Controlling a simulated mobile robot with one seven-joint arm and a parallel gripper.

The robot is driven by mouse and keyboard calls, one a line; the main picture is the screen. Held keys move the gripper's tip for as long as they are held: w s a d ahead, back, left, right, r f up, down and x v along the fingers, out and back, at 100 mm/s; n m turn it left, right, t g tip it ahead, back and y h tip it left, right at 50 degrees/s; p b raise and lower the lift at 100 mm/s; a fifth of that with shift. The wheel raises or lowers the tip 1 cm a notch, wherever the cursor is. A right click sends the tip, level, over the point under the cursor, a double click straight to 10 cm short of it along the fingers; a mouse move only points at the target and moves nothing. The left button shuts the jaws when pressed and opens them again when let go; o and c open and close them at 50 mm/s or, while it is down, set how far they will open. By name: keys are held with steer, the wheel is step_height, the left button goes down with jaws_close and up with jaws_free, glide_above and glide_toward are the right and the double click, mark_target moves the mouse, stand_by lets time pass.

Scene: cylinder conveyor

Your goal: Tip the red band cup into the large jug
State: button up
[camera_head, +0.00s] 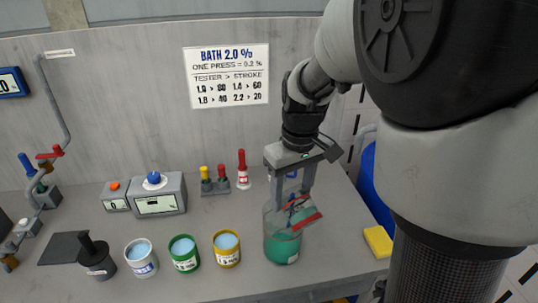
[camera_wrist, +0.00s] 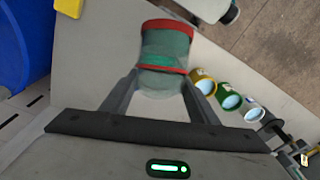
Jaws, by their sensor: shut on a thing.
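The large jug (camera_head: 283,248) is clear and stands upright on the bench, with green liquid in its lower part. My gripper (camera_head: 292,198) points down over it, shut on the red band cup (camera_head: 307,218). The cup is clear with red bands and is strongly tilted at the jug's mouth. In the head view it overlaps the jug's upper part, so I cannot tell whether they touch. In the wrist view the cup (camera_wrist: 163,68) lies between my fingers (camera_wrist: 158,95), with green showing beyond its band. How much liquid is in the cup is unclear.
Yellow (camera_head: 227,250), green (camera_head: 186,255) and white (camera_head: 142,260) banded cups with pale blue contents stand left of the jug. A stirrer-like dark pot (camera_head: 97,262) stands further left. A yellow block (camera_head: 378,241) lies right, near the edge. Small devices (camera_head: 157,195) stand behind.

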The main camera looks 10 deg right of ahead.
steer(key=shift+w+a+f+g+p, duration=0.15)
steer(key=shift+f+g+p, duration=0.2)
steer(key=shift+p, duration=0.3)
steer(key=shift+w+d+f+g+p, duration=0.1)
steer(key=shift+w+f+g+p, duration=0.05)
steer(key=shift+g+p, duration=0.4)
steer(key=shift+w+a+r+g+h+p, duration=0.1)
steer(key=shift+w+g+h+p, duration=0.35)
steer(key=shift+p, duration=1)
steer(key=shift+w+a+r+g+h+p, duration=0.1)
steer(key=shift+g+h+p, duration=0.15)
steer(key=shift+g+p, duration=0.8)
steer(key=shift+w+a+f+p, duration=0.1)
steer(key=shift+w+p, duration=0.05)
steer(key=shift+p, duration=0.65)
steer(key=shift+f+t+b, duration=0.15)
steer(key=shift+t+b, duration=0.15)
steer(key=shift+b, duration=0.4)
steer(key=t+b, duration=0.1)
steer(key=s+b, duration=0.1)
steer(key=b, duration=0.1)
steer(key=shift+d+t+y, duration=0.2)
steer(key=shift+t+y, duration=0.1)
steer(key=shift+t, duration=0.1)
steer(key=shift+s+t+b, duration=0.2)
steer(key=shift+t+b, duration=0.3)
steer(key=shift+b, duration=0.3)
steer(key=shift+d+r, duration=0.1)
steer(key=shift+r, duration=0.25)
